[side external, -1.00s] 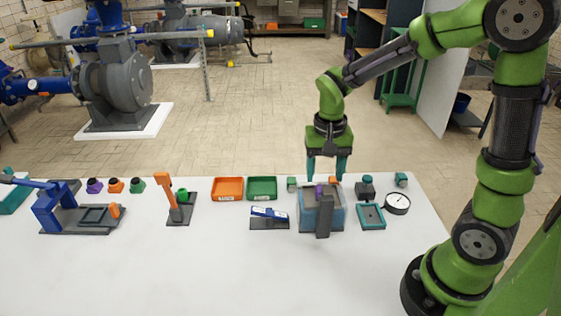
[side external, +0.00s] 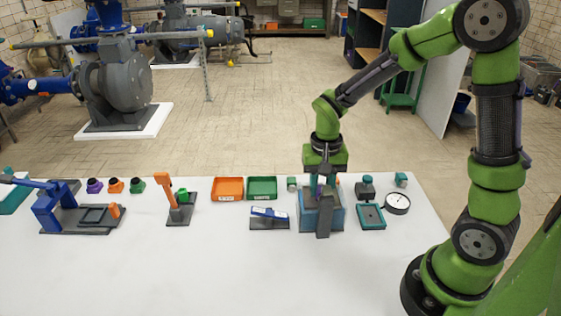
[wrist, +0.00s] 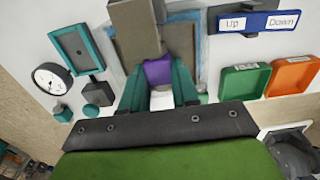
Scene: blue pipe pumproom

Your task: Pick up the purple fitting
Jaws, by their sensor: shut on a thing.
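The purple fitting (wrist: 158,72) is between the two teal fingers of my gripper (wrist: 160,88) in the wrist view. My gripper is shut on it. In the side external view my gripper (side external: 319,188) points down over the blue box-like stand (side external: 335,217), which has a grey upright block (side external: 324,216) at its front. The fitting shows there only as a small purple patch between the fingers. I cannot tell whether it still touches the stand. Another purple piece (side external: 94,186) with a dark top stands at the far left of the table.
Orange (side external: 228,188) and green (side external: 262,188) trays lie left of the stand, behind an Up/Down switch (side external: 269,213). A teal-framed plate (side external: 371,216) and a round gauge (side external: 397,203) lie to its right. The white table's front is clear.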

